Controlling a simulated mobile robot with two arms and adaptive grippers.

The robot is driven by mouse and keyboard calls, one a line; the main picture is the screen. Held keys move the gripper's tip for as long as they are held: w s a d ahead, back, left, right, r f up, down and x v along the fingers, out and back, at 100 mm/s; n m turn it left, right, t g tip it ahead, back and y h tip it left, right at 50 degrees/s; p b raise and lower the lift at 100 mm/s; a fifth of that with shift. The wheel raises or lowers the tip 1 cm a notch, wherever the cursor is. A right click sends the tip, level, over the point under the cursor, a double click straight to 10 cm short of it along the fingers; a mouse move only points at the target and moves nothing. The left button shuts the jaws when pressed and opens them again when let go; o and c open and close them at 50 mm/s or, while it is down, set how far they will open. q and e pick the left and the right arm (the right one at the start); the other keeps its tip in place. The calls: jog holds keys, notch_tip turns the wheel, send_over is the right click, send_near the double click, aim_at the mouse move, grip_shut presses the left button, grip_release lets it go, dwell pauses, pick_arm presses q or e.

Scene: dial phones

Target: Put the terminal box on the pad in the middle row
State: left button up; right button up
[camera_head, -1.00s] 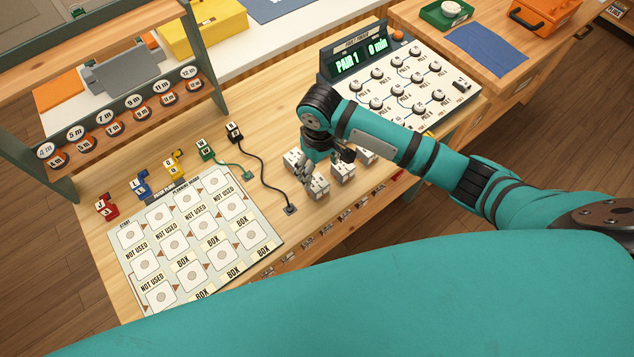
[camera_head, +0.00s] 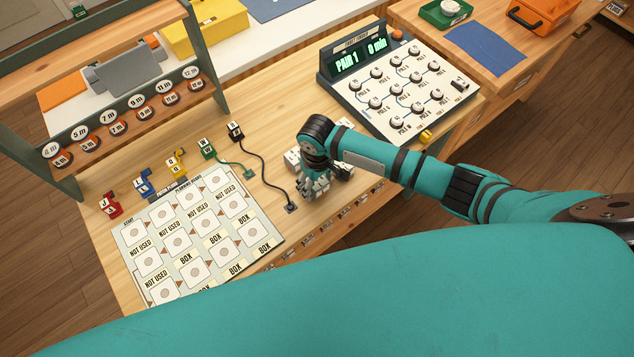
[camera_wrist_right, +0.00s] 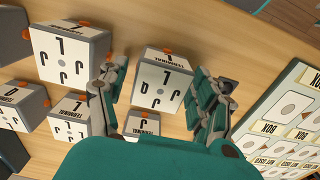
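Several white terminal boxes with black letters and orange tabs stand on the wooden bench. In the right wrist view, one terminal box (camera_wrist_right: 162,84) lies between the two spread fingers of my right gripper (camera_wrist_right: 160,92); a gap shows on each side of it. In the head view, my right gripper (camera_head: 316,184) is low over the boxes and hides most of them. The planning board (camera_head: 276,233) has rows of white pads, with one middle-row pad (camera_head: 205,225) near its centre; all pads in view are bare. My left gripper is not in view.
Other terminal boxes (camera_wrist_right: 70,52) stand close to the left of the gripper in the wrist view. Coloured pieces (camera_head: 144,183) and a black cord (camera_head: 262,170) lie behind and beside the board. A fault finder panel (camera_head: 400,90) stands to the right.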

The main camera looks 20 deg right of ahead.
jog(key=c, duration=1.1)
jog(key=shift+r, duration=0.1)
